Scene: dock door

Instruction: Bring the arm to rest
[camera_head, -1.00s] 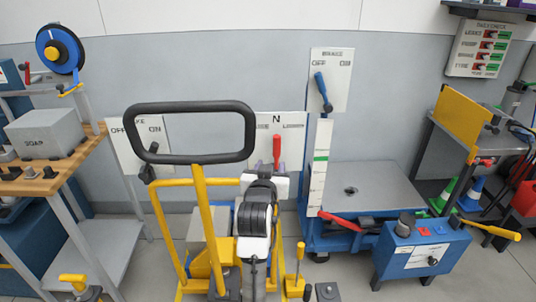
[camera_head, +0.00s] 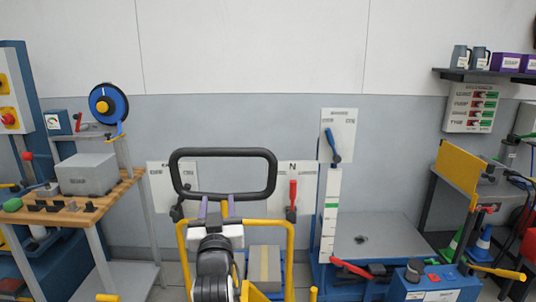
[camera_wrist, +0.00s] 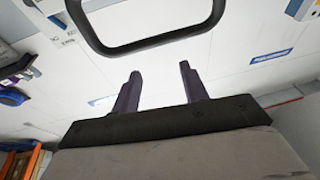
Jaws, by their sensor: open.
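My gripper (camera_head: 214,208) is in the lower middle of the head view, its purple fingers pointing up just below a black loop handle (camera_head: 222,152). In the wrist view my gripper (camera_wrist: 158,70) shows two dark fingers standing apart with nothing between them. The loop handle (camera_wrist: 150,46) shows beyond the fingertips there; whether they touch it cannot be told. My white and black arm rises from the bottom of the head view, inside a yellow tube frame (camera_head: 290,262).
A wooden-topped bench (camera_head: 75,209) with a grey box (camera_head: 87,174) stands at left. Switch panels with a red lever (camera_head: 293,195) and a blue lever (camera_head: 333,146) stand behind the frame. A blue box (camera_head: 437,284) and a yellow board (camera_head: 457,175) are at right.

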